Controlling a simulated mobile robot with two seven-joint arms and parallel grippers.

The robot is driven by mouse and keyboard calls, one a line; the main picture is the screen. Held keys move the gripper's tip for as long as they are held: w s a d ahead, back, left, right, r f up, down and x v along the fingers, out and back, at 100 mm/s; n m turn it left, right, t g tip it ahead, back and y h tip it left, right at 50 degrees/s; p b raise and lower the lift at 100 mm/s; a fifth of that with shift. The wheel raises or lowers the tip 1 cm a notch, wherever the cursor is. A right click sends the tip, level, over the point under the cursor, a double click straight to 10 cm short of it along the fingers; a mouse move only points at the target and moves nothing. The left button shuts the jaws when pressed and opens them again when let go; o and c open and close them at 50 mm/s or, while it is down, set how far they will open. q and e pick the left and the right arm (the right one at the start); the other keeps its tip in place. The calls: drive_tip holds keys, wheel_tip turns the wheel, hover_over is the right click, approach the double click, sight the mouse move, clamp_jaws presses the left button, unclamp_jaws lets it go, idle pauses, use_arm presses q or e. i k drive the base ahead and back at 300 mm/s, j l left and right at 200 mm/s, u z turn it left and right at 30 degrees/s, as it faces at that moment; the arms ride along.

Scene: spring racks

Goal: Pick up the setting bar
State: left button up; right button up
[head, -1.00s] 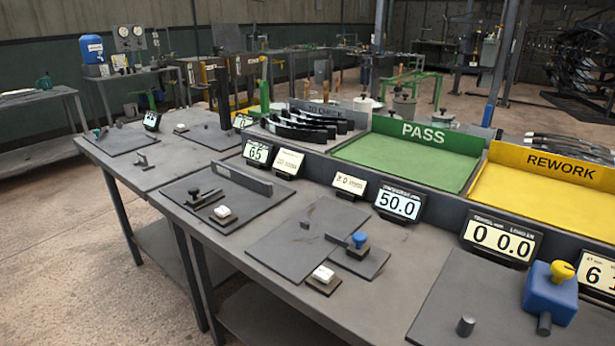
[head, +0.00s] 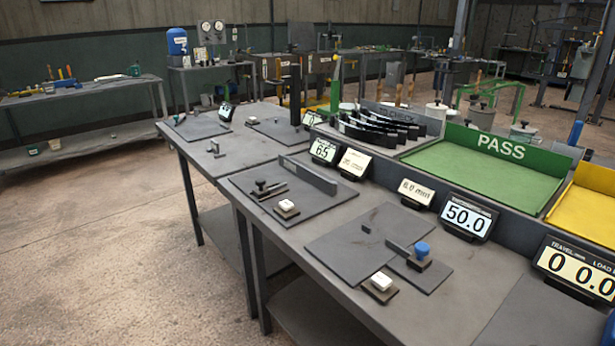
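No label marks a setting bar, and I cannot tell for sure which piece it is. One candidate is a long dark bar (head: 308,174) standing on edge on the middle mat (head: 335,203) of the bench. Smaller dark pieces are a handled piece (head: 265,189) on that same mat, a short bar (head: 397,247) beside a blue-knobbed block (head: 422,255) on the nearer mat, and a small piece (head: 215,149) on bare bench top further left. Neither of my grippers is in view.
The grey bench (head: 500,305) carries displays reading 65 (head: 324,150) and 50.0 (head: 468,217). Behind them are curved black springs (head: 375,130), a green PASS tray (head: 470,165) and a yellow tray (head: 585,215). Open floor (head: 100,240) lies left of the bench.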

sight(322, 183)
drive_tip(key=i+j, duration=0.2)
drive_tip(key=j, duration=0.15)
drive_tip(key=i+j, duration=0.15)
drive_tip(key=j, duration=0.25)
drive_tip(key=i+j, duration=0.2)
drive_tip(key=j, duration=0.15)
drive_tip(key=i+j, duration=0.15)
drive_tip(key=j, duration=0.2)
drive_tip(key=i+z, duration=0.05)
